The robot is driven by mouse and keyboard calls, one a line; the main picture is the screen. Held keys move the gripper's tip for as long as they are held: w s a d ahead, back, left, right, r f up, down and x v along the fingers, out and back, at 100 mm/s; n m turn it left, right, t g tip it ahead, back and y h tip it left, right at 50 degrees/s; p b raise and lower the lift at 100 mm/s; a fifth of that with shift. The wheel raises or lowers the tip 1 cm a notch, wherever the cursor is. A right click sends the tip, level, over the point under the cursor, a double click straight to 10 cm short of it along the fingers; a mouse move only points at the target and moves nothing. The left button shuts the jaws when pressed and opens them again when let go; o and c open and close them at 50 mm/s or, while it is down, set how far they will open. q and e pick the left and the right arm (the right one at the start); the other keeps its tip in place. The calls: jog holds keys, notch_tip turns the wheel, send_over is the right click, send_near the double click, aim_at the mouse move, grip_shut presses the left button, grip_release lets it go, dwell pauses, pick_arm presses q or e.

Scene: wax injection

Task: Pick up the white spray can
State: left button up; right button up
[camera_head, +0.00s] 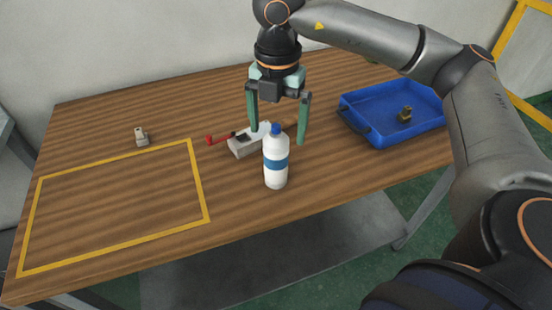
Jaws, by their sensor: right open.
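The white spray can (276,172) stands upright on the wooden table, with a blue band and a blue cap. My right gripper (277,138) points down from above with its two green fingers spread wide. In the picture the fingers hang to either side of the can's top, and the can's cap shows between them. They appear a little behind the can, and I cannot tell the exact depth gap. The gripper holds nothing. My left gripper is not in view.
A grey device with a red handle (217,139) lies just behind the can. A blue tray (422,129) holding a small part (405,114) is at the right. Another small part (141,137) sits at the left, behind a yellow-taped rectangle (110,161) that is empty.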

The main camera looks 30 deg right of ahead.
aim_at(276, 160)
jog(key=f, duration=0.4)
jog(key=shift+w+d+f, duration=0.1)
jog(key=shift+w+d, duration=0.05)
jog(key=shift+w, duration=0.2)
jog(key=shift+c, duration=0.4)
grip_shut()
